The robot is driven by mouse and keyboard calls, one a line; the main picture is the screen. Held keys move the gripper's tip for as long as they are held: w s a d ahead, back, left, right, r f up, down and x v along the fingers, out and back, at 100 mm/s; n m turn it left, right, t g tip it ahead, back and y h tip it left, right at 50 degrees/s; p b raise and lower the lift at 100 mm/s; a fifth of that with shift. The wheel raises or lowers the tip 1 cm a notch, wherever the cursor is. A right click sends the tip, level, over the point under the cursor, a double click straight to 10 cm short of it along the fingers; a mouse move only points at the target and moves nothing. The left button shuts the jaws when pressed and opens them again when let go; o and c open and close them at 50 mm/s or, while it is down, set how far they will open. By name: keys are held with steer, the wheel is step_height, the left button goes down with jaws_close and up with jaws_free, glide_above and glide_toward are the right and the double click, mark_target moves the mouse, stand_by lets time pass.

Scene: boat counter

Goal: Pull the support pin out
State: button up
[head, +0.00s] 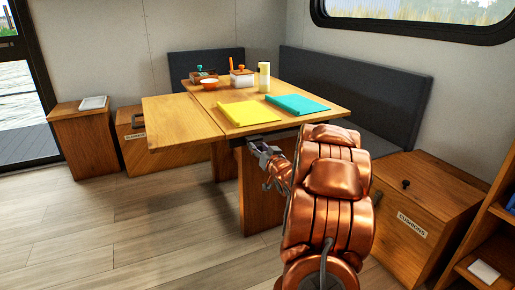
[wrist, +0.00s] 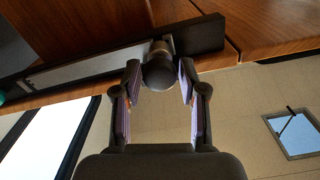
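The support pin shows in the wrist view as a dark round knob (wrist: 160,74) with a metal collar behind it. It sits at a dark rail (wrist: 208,34) on the underside of the wooden table (head: 165,138). My gripper (wrist: 160,78) is in front of it, with one finger on each side of the knob. The fingers stand apart; I cannot tell whether the pads touch the knob. In the head view my gripper (head: 264,148) is at the table's near edge, below the top. The pin cannot be made out there.
A cushions box (head: 415,205) stands right. The floor at front left is clear.

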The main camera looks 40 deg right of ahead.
jaws_close()
steer(key=shift+s+a+f, duration=0.1)
steer(key=shift+s+a, duration=0.1)
steer(key=shift+s, duration=0.45)
steer(key=shift+o, duration=2.3)
jaws_free()
steer(key=v, duration=1.1)
steer(key=shift+s, duration=0.35)
